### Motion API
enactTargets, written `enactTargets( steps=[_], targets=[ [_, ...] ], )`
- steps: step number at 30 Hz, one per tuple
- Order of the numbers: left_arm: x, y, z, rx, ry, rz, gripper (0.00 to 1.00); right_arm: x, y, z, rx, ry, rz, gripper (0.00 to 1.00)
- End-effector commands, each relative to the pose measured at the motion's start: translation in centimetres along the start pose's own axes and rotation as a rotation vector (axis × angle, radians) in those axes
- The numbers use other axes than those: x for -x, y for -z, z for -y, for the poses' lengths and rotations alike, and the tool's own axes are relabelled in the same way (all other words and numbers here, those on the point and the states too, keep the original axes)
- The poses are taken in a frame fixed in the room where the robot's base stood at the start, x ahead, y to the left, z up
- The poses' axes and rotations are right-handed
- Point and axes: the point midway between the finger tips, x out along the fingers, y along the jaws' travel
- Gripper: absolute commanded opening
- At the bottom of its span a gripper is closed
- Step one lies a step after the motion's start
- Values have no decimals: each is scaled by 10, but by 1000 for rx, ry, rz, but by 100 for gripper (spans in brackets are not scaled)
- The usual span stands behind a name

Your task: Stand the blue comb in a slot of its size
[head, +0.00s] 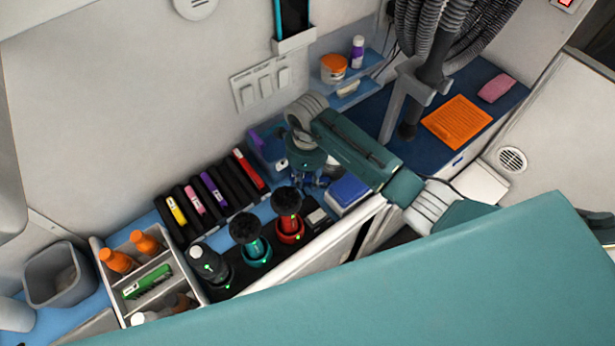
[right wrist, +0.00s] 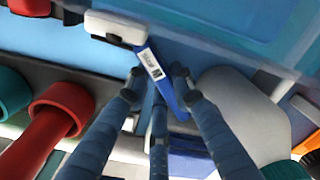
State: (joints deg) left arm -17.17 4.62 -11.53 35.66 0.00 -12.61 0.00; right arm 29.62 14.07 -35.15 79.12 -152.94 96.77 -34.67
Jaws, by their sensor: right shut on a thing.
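My right gripper (head: 312,178) is over the counter, to the right of the black slotted rack (head: 165,218). In the right wrist view, the fingers (right wrist: 160,88) are shut on the blue comb (right wrist: 162,75). The comb is tilted and has a white label reading M. In the head view the comb is largely hidden by the gripper and hard to make out. The rack holds a yellow comb (head: 176,211), a pink comb (head: 195,199), a purple comb (head: 213,190) and a red comb (head: 248,170). A dark gap shows between the purple and red combs. My left gripper is out of view.
Dryers or clippers stand in front of the rack: black (head: 208,263), teal (head: 254,249) and red (head: 290,231). A blue bin (head: 262,150) is behind the gripper; a blue box (head: 348,192) lies to its right. A white divided caddy (head: 103,262) stands at left.

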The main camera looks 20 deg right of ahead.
Motion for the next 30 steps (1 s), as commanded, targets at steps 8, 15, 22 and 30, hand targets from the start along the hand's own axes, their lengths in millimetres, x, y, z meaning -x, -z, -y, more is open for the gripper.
enactTargets(
  steps=[8,15,22,30],
  targets=[
    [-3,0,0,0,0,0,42,-2,0,0,0,1,1,2],
    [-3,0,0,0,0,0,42,-3,0,0,-1,0,1,42],
    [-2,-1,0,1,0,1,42,-1,-1,0,0,0,1,42],
    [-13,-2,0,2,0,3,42,32,-1,3,1,8,3,42]
  ],
)
